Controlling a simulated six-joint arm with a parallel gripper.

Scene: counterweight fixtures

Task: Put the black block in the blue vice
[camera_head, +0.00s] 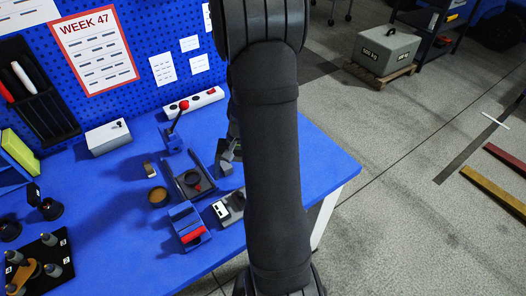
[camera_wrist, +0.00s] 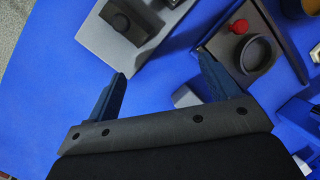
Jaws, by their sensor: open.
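A dark block (camera_wrist: 122,18) with a rounded knob sits on a grey base at the top of the wrist view; I cannot be sure it is the black block.
A dark tray (camera_head: 204,194) holds a ring and a red knob. A blue fixture with a red-ball lever (camera_head: 174,139) stands behind it. A white-and-dark fixture (camera_head: 222,210) is right of the vice. A brass cup (camera_head: 158,196) is to the left. The left bench has clear patches.

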